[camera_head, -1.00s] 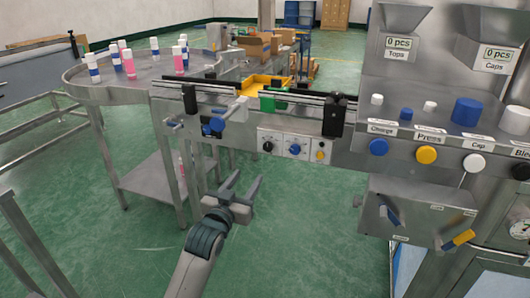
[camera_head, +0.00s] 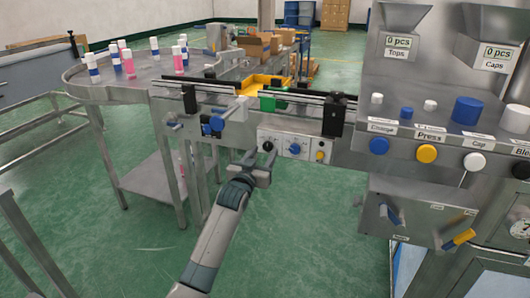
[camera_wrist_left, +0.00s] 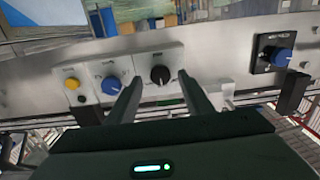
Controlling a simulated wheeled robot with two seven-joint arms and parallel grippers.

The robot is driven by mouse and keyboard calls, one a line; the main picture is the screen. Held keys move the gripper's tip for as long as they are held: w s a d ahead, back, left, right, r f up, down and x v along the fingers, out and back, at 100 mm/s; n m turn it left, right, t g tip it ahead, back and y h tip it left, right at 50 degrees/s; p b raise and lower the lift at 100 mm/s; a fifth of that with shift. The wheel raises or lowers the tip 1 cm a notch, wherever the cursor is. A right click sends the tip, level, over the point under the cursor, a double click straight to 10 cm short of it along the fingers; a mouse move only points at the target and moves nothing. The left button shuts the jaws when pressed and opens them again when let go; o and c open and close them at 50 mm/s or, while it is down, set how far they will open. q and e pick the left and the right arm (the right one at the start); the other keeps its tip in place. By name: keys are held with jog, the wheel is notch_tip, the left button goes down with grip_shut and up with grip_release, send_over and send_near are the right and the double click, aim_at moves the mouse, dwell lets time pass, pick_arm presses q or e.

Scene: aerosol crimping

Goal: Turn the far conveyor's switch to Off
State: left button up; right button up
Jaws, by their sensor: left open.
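A control panel (camera_head: 283,158) on the conveyor's front side carries a black knob (camera_head: 268,146), a blue knob (camera_head: 295,149) and a yellow button (camera_head: 320,155). Its labels are too small to read. My left gripper (camera_head: 259,155) is open and empty just in front of the black knob. In the left wrist view, the black knob (camera_wrist_left: 160,75) shows between the open fingertips of that gripper (camera_wrist_left: 160,80); I cannot tell whether they touch it. The blue knob (camera_wrist_left: 111,85) and yellow button (camera_wrist_left: 71,84) are to the left there. My right gripper is not in view.
Another blue knob on a black plate (camera_wrist_left: 281,57) is right of the panel in the wrist view. A round table (camera_head: 125,95) with several bottles stands at left. The crimping machine (camera_head: 380,160) stands at right. The floor (camera_head: 300,235) below is clear.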

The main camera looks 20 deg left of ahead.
aim_at(268, 146)
pick_arm(q)
jog(key=shift+w, duration=1.1)
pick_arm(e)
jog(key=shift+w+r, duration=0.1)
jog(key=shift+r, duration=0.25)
pick_arm(q)
jog(key=c, duration=1.1)
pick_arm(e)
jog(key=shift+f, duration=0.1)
pick_arm(q)
jog(key=shift+o, duration=0.2)
jog(key=n+p, duration=0.3)
jog(key=shift+r, duration=0.15)
jog(key=n+p, duration=0.2)
jog(key=n, duration=0.1)
jog(key=shift+n, duration=0.8)
jog(key=shift+n+p, duration=0.7)
jog(key=shift+n, duration=0.5)
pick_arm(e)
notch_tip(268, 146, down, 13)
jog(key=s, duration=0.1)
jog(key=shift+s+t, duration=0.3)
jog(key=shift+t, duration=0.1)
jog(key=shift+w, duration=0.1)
